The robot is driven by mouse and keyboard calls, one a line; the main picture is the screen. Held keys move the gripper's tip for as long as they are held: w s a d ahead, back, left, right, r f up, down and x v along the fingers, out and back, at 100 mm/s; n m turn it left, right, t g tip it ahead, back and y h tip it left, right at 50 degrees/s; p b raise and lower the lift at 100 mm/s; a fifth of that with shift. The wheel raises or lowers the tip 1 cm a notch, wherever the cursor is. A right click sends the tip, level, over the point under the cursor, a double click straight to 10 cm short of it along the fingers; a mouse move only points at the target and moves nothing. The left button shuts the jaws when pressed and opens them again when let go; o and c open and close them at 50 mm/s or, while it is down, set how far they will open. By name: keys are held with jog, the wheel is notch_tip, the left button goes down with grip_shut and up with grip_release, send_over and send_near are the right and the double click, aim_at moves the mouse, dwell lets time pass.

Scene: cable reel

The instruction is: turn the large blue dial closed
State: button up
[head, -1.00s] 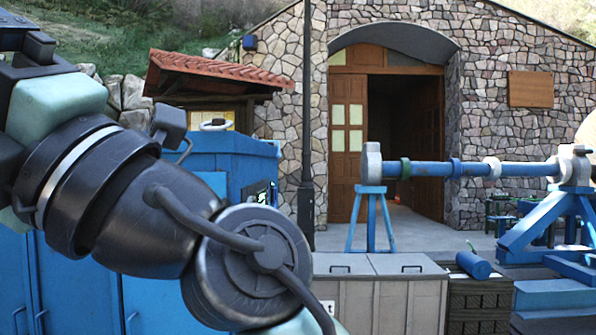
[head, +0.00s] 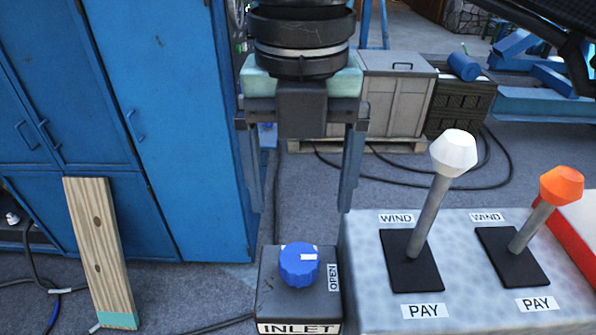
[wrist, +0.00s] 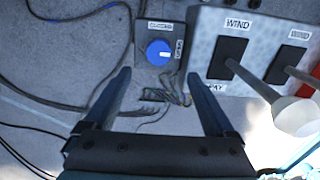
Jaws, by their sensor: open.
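The large blue dial (head: 299,264) sits on top of a dark box labelled INLET (head: 300,310). Its white pointer mark points right, toward the OPEN label on the box's right side. In the wrist view the dial (wrist: 158,52) lies ahead of the fingertips, with a CLOSED label (wrist: 160,26) on the far side of the box and the OPEN label on its right. My gripper (head: 300,205) hangs above the dial, pointing down, with its fingers spread wide. It is empty and apart from the dial.
A grey panel with a white-knobbed lever (head: 453,152) and an orange-knobbed lever (head: 561,186) stands right of the box; the white knob rises high. Blue cabinets (head: 180,130) stand at the left, with a wooden plank (head: 98,245) leaning there. Cables lie on the floor.

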aim_at(299, 257)
notch_tip(299, 257, down, 11)
jog(key=shift+a+r+p, duration=0.1)
jog(key=shift+r+p, duration=0.1)
jog(key=shift+p, duration=0.55)
jog(key=c, duration=1.4)
